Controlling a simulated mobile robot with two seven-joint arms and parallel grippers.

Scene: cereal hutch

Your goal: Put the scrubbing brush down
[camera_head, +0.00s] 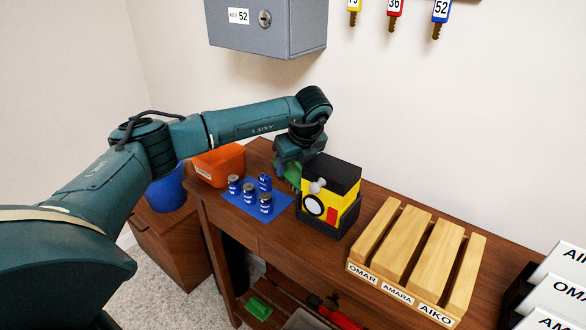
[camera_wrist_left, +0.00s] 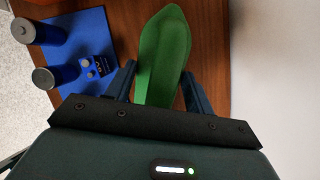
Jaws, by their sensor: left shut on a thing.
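The scrubbing brush, a green long rounded body, shows between the two fingers of my left gripper (camera_wrist_left: 158,75) in the left wrist view (camera_wrist_left: 166,48). In the head view, my left gripper (camera_head: 291,160) is over the back of the wooden desk, behind the yellow and black box. The gripper is shut on the brush, of which only a small green part (camera_head: 289,174) shows there. I cannot tell whether the brush touches the desk top (camera_head: 271,229). My right gripper is not in view.
A blue mat (camera_head: 240,201) with several dark blue cylinders lies left of the yellow and black box (camera_head: 335,187). An orange bin (camera_head: 219,168) stands at the back left. A slatted wooden rack (camera_head: 402,246) stands on the right. A grey key cabinet (camera_head: 262,27) hangs above.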

